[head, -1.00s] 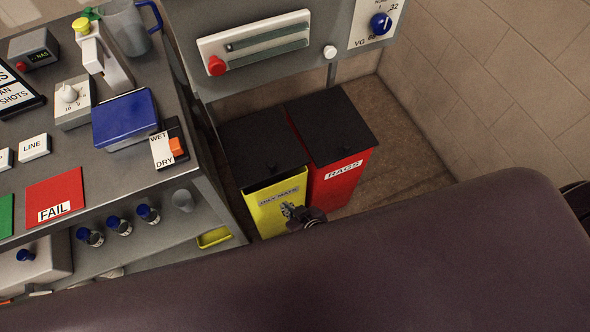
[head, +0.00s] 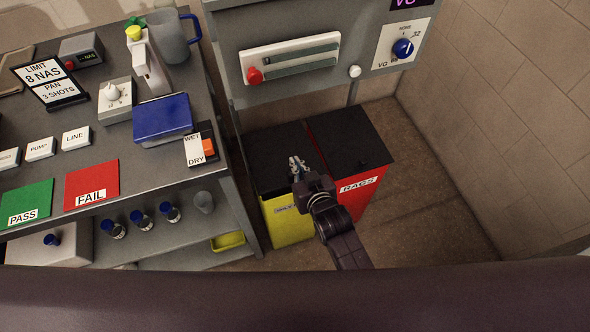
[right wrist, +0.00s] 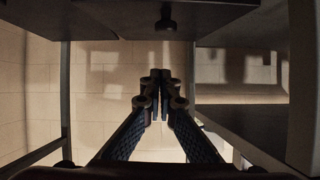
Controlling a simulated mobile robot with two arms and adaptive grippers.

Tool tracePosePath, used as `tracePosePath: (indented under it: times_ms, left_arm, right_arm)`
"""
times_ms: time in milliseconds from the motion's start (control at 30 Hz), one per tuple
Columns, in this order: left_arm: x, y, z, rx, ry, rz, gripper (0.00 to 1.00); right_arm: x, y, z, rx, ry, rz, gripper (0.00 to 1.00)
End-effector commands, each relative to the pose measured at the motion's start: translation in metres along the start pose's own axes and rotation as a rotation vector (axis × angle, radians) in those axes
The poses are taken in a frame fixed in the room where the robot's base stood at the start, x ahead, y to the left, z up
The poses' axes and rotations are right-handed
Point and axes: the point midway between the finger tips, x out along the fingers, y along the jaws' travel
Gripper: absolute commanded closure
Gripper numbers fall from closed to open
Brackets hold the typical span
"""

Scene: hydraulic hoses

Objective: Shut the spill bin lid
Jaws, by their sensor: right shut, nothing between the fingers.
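The yellow bin (head: 285,225) stands on the floor under the wall panel, its label partly hidden. Its black lid (head: 268,155) lies over the top, with no clear gap at the front edge; part of that edge is hidden by my right gripper. My right gripper (head: 297,165) is shut and empty, over the lid in the head view; I cannot tell whether it touches. In the right wrist view its fingers (right wrist: 160,75) are together. My left gripper is not in view.
A red RAGS bin (head: 362,190) with a black lid stands against the yellow bin's right side. A grey workbench (head: 150,180) with trays and instruments is at the left. The wall panel (head: 320,70) overhangs behind the bins. Floor is clear at the right.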

Motion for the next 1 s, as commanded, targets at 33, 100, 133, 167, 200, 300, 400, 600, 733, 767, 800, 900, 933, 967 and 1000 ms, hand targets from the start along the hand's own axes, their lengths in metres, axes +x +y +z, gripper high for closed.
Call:
tracePosePath:
  times_ms: [33, 100, 133, 167, 200, 300, 400, 600, 733, 767, 800, 900, 933, 967, 1000]
  left_arm:
    - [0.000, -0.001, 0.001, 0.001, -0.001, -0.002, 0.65]
    - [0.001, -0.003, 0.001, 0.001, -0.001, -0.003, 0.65]
    - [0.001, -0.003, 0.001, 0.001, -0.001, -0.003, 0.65]
    - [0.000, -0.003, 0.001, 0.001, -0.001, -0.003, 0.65]
    - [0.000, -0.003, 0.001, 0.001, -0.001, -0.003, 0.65]
    - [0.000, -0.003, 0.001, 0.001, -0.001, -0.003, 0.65]
    - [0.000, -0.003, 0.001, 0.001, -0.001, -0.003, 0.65]
    - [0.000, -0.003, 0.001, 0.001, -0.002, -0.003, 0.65]
    - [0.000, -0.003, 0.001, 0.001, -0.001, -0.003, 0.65]
    - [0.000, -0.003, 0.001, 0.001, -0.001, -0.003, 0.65]
    - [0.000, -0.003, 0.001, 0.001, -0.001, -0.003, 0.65]
    - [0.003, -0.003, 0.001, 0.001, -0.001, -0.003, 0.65]
    - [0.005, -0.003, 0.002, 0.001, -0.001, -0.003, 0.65]
    - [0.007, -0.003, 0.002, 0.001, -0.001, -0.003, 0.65]
    - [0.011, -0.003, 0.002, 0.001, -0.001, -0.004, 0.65]
  right_arm:
    - [0.009, 0.000, -0.001, 0.000, 0.001, 0.000, 1.00]
    - [0.020, 0.000, -0.001, 0.000, 0.001, 0.000, 1.00]
    - [0.022, 0.000, 0.004, 0.000, -0.003, 0.000, 1.00]
    - [0.022, 0.000, 0.011, 0.000, -0.005, 0.000, 1.00]
    - [0.023, 0.000, 0.017, 0.000, -0.004, 0.000, 1.00]
    - [0.026, 0.000, 0.028, 0.001, -0.002, 0.000, 1.00]
    - [0.028, 0.000, 0.035, 0.001, 0.000, 0.000, 1.00]
    - [0.029, 0.000, 0.039, 0.001, 0.001, 0.000, 1.00]
    - [0.029, 0.000, 0.039, 0.000, 0.001, 0.000, 1.00]
    - [0.029, 0.000, 0.039, 0.000, 0.001, 0.000, 1.00]
    - [0.029, 0.000, 0.039, 0.000, 0.000, 0.000, 1.00]
    - [0.029, 0.000, 0.043, 0.000, -0.001, 0.000, 1.00]
    - [0.030, 0.000, 0.046, 0.000, -0.001, 0.000, 1.00]
    - [0.030, 0.000, 0.050, 0.000, -0.001, 0.000, 1.00]
    - [0.032, 0.001, 0.057, 0.000, -0.003, 0.000, 1.00]
